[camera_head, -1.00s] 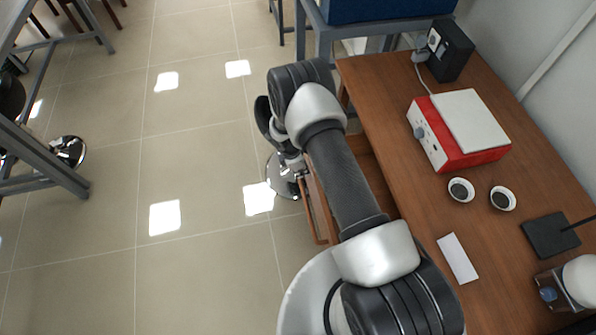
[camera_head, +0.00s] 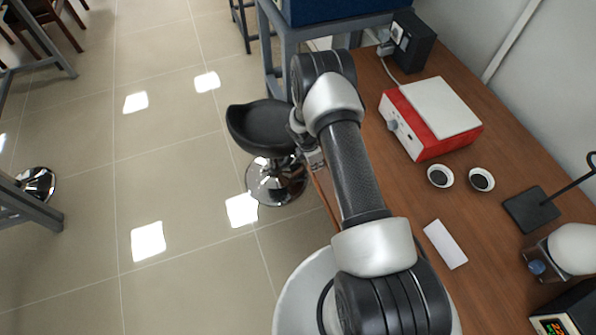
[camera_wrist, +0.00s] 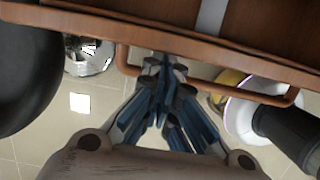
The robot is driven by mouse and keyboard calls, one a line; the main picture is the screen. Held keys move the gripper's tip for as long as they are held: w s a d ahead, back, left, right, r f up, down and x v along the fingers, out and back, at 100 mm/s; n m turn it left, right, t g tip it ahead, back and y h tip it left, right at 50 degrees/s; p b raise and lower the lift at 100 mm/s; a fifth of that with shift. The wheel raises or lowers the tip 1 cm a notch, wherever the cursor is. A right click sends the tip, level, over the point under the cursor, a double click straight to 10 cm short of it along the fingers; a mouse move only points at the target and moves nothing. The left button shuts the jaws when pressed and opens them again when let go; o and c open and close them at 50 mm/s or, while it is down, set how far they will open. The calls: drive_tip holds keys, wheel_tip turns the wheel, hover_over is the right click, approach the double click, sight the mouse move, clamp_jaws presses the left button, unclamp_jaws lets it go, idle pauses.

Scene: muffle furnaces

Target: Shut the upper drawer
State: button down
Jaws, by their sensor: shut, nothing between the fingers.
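The drawer (camera_wrist: 90,20) shows as a brown wooden edge across the top of the wrist view. Its brown bar handle (camera_wrist: 275,101) runs below that edge. My gripper (camera_wrist: 165,68) is shut and empty, with its fingertips at the handle and close to the drawer front; I cannot tell whether they touch. In the head view my gripper (camera_head: 313,157) is partly hidden by my arm at the table's left side. Only a thin brown strip of the drawer (camera_head: 325,192) shows there beside my arm. How far the drawer stands out is hidden.
A black stool (camera_head: 262,128) stands close left of my gripper. The wooden table (camera_head: 400,185) holds a red and white device (camera_head: 430,118), two small dishes (camera_head: 440,176) (camera_head: 481,180), a white card (camera_head: 445,244) and a black stand (camera_head: 531,210).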

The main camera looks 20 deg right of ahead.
drive_tip(key=d+b, duration=0.1)
drive_tip(key=d, duration=0.8)
